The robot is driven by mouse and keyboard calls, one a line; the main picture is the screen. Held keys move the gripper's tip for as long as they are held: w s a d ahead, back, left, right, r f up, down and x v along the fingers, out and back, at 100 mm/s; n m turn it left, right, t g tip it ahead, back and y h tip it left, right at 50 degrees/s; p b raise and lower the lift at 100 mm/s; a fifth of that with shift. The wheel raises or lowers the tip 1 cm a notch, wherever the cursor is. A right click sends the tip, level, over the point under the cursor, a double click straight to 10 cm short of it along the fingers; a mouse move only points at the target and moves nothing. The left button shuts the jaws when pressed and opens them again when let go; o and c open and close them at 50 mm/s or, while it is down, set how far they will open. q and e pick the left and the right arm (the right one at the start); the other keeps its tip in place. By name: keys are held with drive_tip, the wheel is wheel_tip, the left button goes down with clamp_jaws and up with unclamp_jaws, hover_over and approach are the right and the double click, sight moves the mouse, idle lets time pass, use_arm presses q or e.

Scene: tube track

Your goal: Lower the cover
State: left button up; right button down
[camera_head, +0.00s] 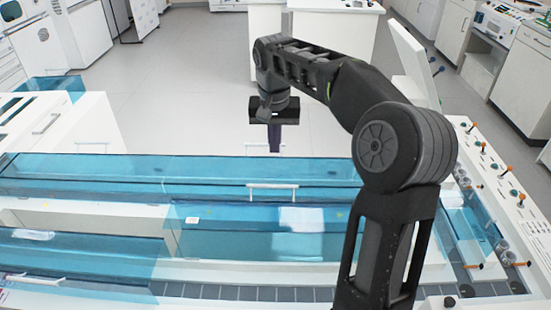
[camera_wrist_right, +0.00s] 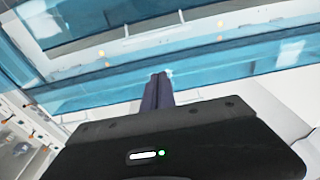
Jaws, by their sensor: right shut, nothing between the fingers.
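Several see-through blue covers lie over the white tube track. A long back cover (camera_head: 130,172) spans the track, with a white bar handle (camera_head: 272,187) near its front edge. A middle cover (camera_head: 262,235) and a front left cover (camera_head: 75,255) are nearer to me. I cannot tell which cover the task means. My left gripper is out of view.
A raised white panel (camera_head: 414,62) stands behind my right arm. A white cabinet (camera_head: 60,122) is at the left. Open grey floor (camera_head: 190,90) lies beyond the track.

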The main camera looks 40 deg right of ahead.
drive_tip(key=shift+r, duration=0.25)
wheel_tip(320, 180, down, 9)
drive_tip(key=s+a+p, duration=0.1)
drive_tip(key=s+p, duration=0.1)
drive_tip(key=shift+a, duration=0.3)
idle(0.4)
drive_tip(key=shift+f, duration=0.1)
